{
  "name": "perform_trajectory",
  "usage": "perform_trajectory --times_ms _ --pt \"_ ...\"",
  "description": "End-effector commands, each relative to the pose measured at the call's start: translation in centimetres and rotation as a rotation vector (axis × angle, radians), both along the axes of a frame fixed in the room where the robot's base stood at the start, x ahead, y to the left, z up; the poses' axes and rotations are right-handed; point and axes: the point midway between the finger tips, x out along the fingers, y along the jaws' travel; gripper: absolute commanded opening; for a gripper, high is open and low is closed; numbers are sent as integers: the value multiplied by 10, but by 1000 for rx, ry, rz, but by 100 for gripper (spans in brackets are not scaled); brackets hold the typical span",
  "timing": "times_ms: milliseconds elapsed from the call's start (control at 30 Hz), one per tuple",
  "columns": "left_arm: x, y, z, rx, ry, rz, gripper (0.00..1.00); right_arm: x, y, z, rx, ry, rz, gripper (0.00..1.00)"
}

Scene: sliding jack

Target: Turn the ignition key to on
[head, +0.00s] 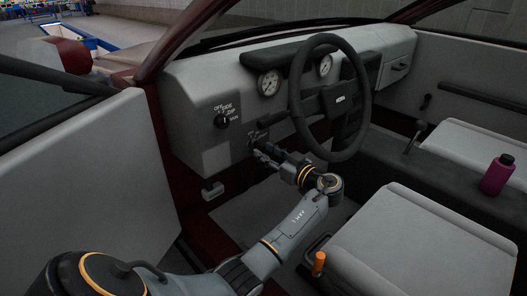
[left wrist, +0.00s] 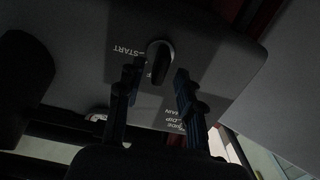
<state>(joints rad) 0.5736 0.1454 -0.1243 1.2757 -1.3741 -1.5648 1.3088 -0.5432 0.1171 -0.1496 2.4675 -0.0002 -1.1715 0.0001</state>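The ignition key (left wrist: 160,60) is a dark rounded grip standing out from the grey dashboard panel in the left wrist view. The word START shows upside down to its left; other lettering close to it is partly hidden. My left gripper (left wrist: 160,72) is open, with one finger on each side of the key in the picture. I cannot tell whether either finger touches it. In the head view my left gripper (head: 262,152) is at the dashboard left of the steering wheel (head: 361,111), and the key is hard to make out there.
A round light switch (head: 221,121) with OFF, SIDE, DIP and MAIN labels sits up and left of the gripper. The steering wheel rim is close on the right. A grey seat (head: 420,245), a gear lever (head: 414,136) and a purple bottle (head: 496,175) are further right.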

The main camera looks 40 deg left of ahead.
Motion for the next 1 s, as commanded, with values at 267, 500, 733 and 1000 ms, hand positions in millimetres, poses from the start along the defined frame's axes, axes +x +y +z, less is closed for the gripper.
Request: perform_trajectory --times_ms 267,500,733,1000 --pt "2 18 0 0 1 -1 37 4 2 3 6 -28 3 0" --pt "2 19 0 -1 0 -1 35 5 2 3 6 -28 3 0" --pt "2 18 0 -1 0 -1 0 6 2 4 7 -30 3 0" --pt "2 18 0 0 17 -1 0 6 2 4 6 -26 3 0"
